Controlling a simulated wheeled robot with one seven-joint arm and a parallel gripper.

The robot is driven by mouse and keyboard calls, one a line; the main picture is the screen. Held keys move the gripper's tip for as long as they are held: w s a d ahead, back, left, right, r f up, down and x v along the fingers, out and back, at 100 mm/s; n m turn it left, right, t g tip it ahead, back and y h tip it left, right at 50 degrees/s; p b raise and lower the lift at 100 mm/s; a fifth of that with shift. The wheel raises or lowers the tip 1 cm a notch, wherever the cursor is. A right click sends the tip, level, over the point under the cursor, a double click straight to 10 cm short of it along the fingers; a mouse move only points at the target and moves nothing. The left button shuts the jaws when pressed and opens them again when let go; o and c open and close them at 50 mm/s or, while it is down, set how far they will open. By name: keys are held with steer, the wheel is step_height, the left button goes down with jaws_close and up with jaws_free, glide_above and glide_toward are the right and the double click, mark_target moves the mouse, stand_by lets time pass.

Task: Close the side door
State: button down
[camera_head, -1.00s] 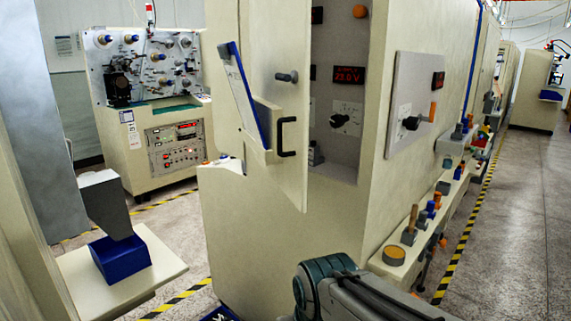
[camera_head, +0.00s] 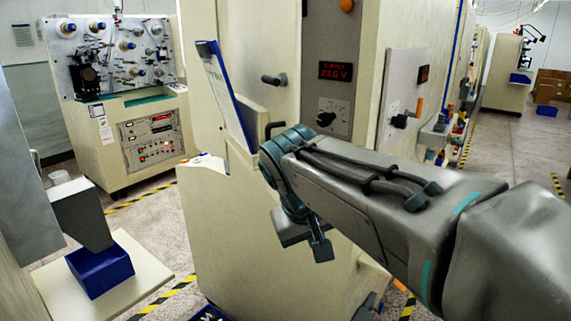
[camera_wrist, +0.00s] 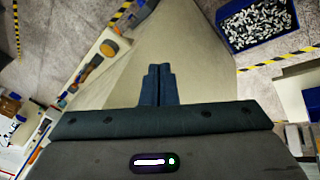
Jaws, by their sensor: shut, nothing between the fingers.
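The side door (camera_head: 262,45) is the cream panel on the cabinet's front in the head view. It stands open, with the grey control recess (camera_head: 335,45) exposed to its right. A grey knob (camera_head: 274,79) sticks out of the door, and its black handle (camera_head: 270,128) is partly hidden behind my wrist. My gripper (camera_head: 319,250) is shut and empty, below the handle and in front of the cabinet's lower body (camera_head: 215,230). In the wrist view, its closed fingertips (camera_wrist: 158,70) point toward a cream cabinet surface (camera_wrist: 185,35). The door cannot be made out there.
At the lower left, a shelf (camera_head: 130,265) carries a blue box (camera_head: 100,270). A blue bin of small parts (camera_wrist: 255,22) stands on the floor. A side ledge (camera_wrist: 85,75) carries knobs. A spindle machine (camera_head: 125,60) stands behind.

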steer(key=w+a+r+n+t+p, duration=0.1)
steer(key=w+a+r+t+p, duration=0.3)
steer(key=a+r, duration=0.9)
steer(key=w+d+f+g+p, duration=0.1)
steer(key=w+d+f, duration=0.5)
steer(key=w+d, duration=0.1)
steer(key=shift+w+d+f+g+h, duration=0.2)
steer(key=shift+w+d+g+h, duration=0.1)
steer(key=shift+w, duration=0.25)
